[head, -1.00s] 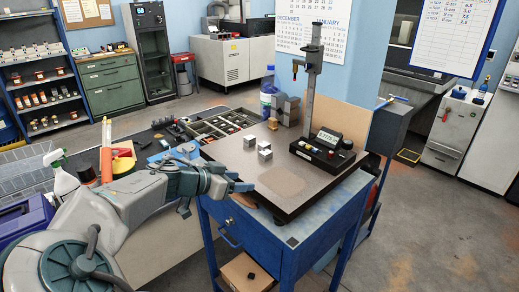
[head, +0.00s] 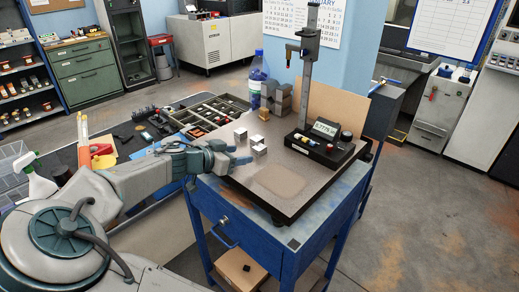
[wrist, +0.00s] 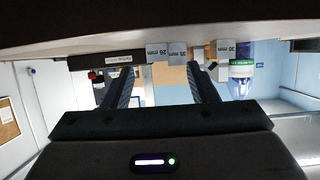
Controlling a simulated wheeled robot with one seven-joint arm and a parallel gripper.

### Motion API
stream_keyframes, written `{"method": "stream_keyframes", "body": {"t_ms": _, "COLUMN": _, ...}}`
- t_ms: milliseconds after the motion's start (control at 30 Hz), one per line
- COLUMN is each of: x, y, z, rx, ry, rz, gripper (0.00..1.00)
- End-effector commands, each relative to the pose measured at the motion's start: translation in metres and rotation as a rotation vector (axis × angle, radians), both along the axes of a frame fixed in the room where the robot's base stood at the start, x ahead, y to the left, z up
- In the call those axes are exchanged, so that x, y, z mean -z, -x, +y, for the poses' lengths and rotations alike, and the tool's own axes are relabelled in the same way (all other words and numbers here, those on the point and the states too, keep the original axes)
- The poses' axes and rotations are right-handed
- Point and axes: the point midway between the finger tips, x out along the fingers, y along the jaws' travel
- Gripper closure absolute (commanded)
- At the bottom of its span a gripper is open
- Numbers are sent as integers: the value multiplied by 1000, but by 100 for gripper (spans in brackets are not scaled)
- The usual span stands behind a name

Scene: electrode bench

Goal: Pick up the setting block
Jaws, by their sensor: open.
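Small silver cube-shaped blocks stand on the dark surface plate (head: 233,177), near its left side. One is at the back left (head: 240,136), one behind (head: 257,139) and one in front (head: 259,151). I cannot tell for sure which is the setting block. In the wrist view, upside down, labelled blocks (wrist: 156,53) show beyond the fingers, with mm markings. My gripper (head: 240,160) is open and empty at the plate's left edge, just left of the cubes and apart from them. Its two fingers also show in the wrist view (wrist: 160,67).
A height gauge (head: 306,75) with a black base stands at the plate's back right. Grey angled blocks (head: 279,100) and a small brass block (head: 264,114) stand at the back. A blue-capped bottle (head: 258,78) is behind. The plate's front is clear.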

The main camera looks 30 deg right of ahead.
Motion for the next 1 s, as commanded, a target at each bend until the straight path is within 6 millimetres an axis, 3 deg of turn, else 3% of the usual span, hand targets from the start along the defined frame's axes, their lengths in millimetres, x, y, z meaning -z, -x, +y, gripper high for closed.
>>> {"method": "stream_keyframes", "body": {"t_ms": 233, "x": 4, "y": -2, "z": -14, "rx": 5, "ry": 1, "rz": 2, "gripper": 47}}
{"method": "stream_keyframes", "body": {"t_ms": 533, "x": 16, "y": -10, "z": -48, "rx": 4, "ry": 2, "rz": 2, "gripper": 47}}
{"method": "stream_keyframes", "body": {"t_ms": 900, "x": 21, "y": -13, "z": -53, "rx": 1, "ry": -1, "rz": 0, "gripper": 47}}
{"method": "stream_keyframes", "body": {"t_ms": 1000, "x": 21, "y": -13, "z": -53, "rx": 1, "ry": -1, "rz": 0, "gripper": 75}}
